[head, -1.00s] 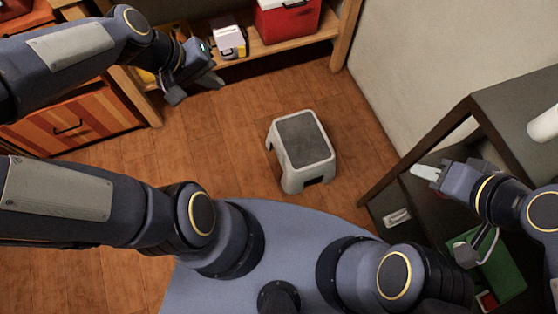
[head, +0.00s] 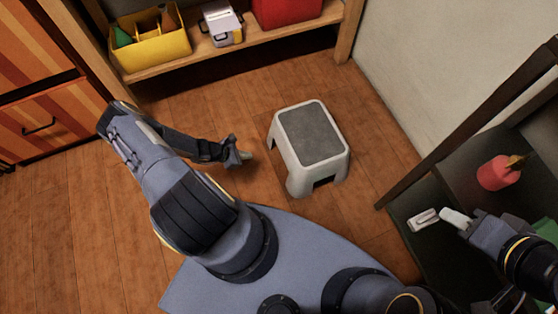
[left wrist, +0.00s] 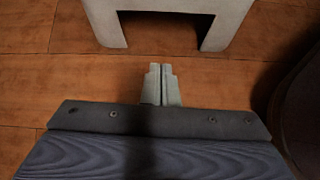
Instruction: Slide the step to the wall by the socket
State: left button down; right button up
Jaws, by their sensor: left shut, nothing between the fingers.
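The step (head: 310,145) is a pale grey stool with a dark grey top, upright on the wooden floor right of centre in the head view. Its lower part and leg opening show at the top of the left wrist view (left wrist: 105,20). My left gripper (head: 243,157) is shut and empty, low near the floor, just left of the step with a small gap. Its fingertips are together in the left wrist view (left wrist: 161,70). My right gripper (head: 453,217) is at the dark shelf at right; its finger opening is unclear. No wall socket is clearly seen.
A pale wall (head: 420,75) runs along the right behind the step. A wooden shelf (head: 270,48) at the back holds a yellow bin (head: 150,50), a white box (head: 222,25) and a red box. A dark shelf unit (head: 455,165) stands at right. Floor between step and wall is clear.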

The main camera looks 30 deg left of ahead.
aim_at(280, 158)
pick_arm(q)
jog(key=shift+n, duration=0.4)
jog(key=b+x, duration=0.2)
jog(key=x, duration=0.5)
jog(key=d+b+x, duration=0.1)
jog(key=b+x, duration=0.1)
jog(key=x, duration=0.4)
jog(key=shift+w+d+b, duration=0.15)
jog(key=shift+b, duration=0.15)
jog(key=shift+w+d, duration=0.3)
jog(key=shift+w, duration=0.05)
